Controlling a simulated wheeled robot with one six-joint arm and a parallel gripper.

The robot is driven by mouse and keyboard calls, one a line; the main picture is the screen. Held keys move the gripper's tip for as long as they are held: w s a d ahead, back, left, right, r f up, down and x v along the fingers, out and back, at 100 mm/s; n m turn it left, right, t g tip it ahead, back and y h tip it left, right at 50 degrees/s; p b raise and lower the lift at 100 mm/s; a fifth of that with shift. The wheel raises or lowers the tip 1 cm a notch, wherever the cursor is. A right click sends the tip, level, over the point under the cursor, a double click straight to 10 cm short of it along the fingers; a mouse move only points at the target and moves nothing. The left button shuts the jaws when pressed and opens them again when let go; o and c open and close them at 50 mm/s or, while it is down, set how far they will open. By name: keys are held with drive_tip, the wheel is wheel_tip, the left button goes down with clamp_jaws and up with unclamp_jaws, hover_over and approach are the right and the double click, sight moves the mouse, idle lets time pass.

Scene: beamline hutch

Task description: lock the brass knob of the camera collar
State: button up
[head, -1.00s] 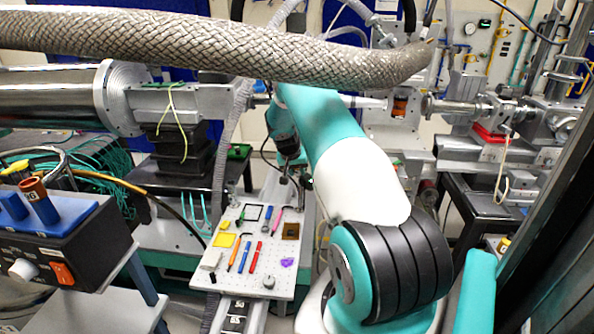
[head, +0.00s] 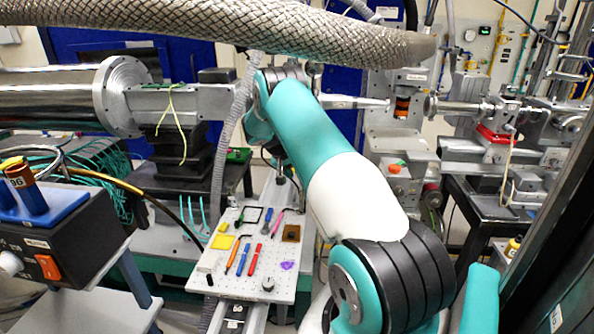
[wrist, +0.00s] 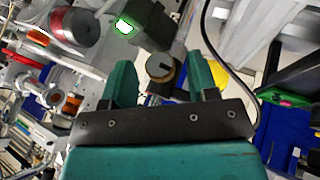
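In the wrist view a round brass knob (wrist: 160,67) with a dark face shows between the two teal fingers of my gripper (wrist: 163,76). The fingers stand apart, with space on both sides of the knob, and do not appear to touch it. How far it lies beyond the fingertips is hard to tell. A dark grey block (wrist: 148,24) with a lit green screen is just above the knob, probably the camera; the collar itself is not clear. In the head view my arm hides the gripper and I cannot make out the knob.
In the head view a braided hose (head: 220,35) crosses above my arm. A pegboard tray (head: 235,285) with small tools lies below. A control box (head: 60,245) stands at left. In the wrist view a black cable (wrist: 228,68) curves past the right finger.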

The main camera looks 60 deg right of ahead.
drive_tip(key=b+v, duration=0.4)
drive_tip(key=v, duration=1.3)
drive_tip(key=shift+r, duration=0.2)
